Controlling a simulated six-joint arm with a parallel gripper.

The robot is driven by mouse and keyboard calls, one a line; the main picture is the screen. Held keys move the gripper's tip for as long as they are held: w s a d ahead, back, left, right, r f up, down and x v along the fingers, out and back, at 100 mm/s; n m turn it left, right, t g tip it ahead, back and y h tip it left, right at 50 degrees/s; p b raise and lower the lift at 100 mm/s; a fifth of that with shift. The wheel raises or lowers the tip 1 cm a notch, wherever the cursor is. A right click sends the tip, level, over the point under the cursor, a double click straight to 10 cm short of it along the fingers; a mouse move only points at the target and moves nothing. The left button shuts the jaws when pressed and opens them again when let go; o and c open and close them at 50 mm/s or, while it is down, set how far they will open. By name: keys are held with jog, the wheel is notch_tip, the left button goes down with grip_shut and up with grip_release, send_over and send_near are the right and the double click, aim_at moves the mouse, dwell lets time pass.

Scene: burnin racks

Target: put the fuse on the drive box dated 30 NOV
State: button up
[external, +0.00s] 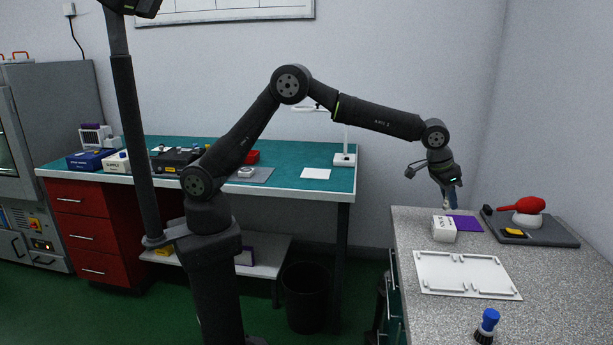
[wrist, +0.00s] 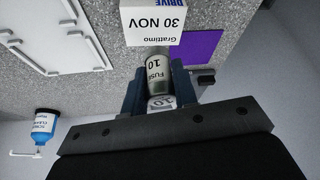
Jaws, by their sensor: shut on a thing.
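My gripper (wrist: 155,82) is shut on a pale grey fuse (wrist: 159,76) marked FUSE 10, held between its dark fingers. The white drive box (wrist: 165,24), printed DRIVE and 30 NOV, lies just past the fingertips, its text upside down in the wrist view. I cannot tell whether the fuse touches the box. In the external view my gripper (external: 449,203) points down over the far left part of the speckled counter, just behind the small white box (external: 443,230). The fuse is too small to make out clearly there.
A purple card (external: 465,223) lies beside the box. A red-handled tool (external: 522,206) sits on a dark mat (external: 552,236) to the right.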

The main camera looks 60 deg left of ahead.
aim_at(446, 206)
jog(key=shift+f, duration=1.95)
jog(key=shift+f, duration=0.15)
jog(key=o, duration=1)
jog(key=v, duration=1.2)
jog(key=shift+w, duration=0.1)
